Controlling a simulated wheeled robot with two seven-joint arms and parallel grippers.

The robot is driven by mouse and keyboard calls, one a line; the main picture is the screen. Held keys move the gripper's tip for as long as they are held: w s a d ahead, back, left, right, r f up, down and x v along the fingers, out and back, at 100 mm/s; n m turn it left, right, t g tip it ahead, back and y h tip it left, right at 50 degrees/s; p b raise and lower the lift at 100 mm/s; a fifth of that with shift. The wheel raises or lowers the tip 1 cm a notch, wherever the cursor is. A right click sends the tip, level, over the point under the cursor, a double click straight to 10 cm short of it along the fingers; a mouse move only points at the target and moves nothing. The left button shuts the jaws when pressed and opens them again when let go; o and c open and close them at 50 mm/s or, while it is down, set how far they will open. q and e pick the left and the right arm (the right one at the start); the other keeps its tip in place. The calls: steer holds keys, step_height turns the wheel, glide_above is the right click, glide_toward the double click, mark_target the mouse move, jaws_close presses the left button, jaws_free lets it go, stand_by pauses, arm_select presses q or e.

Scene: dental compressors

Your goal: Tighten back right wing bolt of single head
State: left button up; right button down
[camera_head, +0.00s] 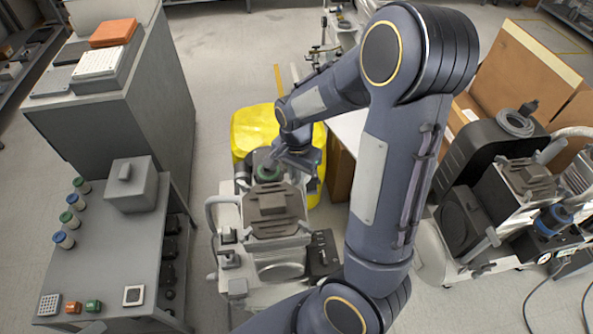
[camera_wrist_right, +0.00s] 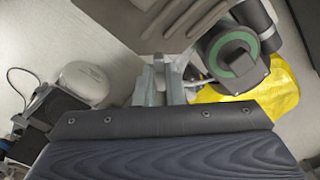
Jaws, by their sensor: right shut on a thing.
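The single head compressor (camera_head: 272,222) stands on the floor in the middle of the head view, with a brown-grey ribbed head. Its ribbed head (camera_wrist_right: 150,22) fills the top of the right wrist view. My right gripper (camera_head: 277,152) reaches down from my arm to the back of this head. In the right wrist view its narrow fingers (camera_wrist_right: 162,72) are together at the head's edge, shut on the back right wing bolt. The bolt is mostly hidden by the fingers. A dark round part with a green ring (camera_wrist_right: 232,60) sits beside the fingers. My left gripper is out of view.
A yellow bin (camera_head: 253,128) stands close behind the compressor. A grey table (camera_head: 110,245) with several small jars is at the left. Another compressor (camera_head: 525,190) stands at the right, near cardboard boxes (camera_head: 525,70). Floor shows between the table and the compressor.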

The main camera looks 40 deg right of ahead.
steer(key=shift+w+m, duration=0.1)
steer(key=shift+m, duration=0.3)
steer(key=c, duration=1.5)
jaws_free()
steer(key=shift+r, duration=0.1)
step_height(320, 180, up, 8)
steer(key=shift+f+p, duration=0.15)
steer(key=shift+p, duration=0.65)
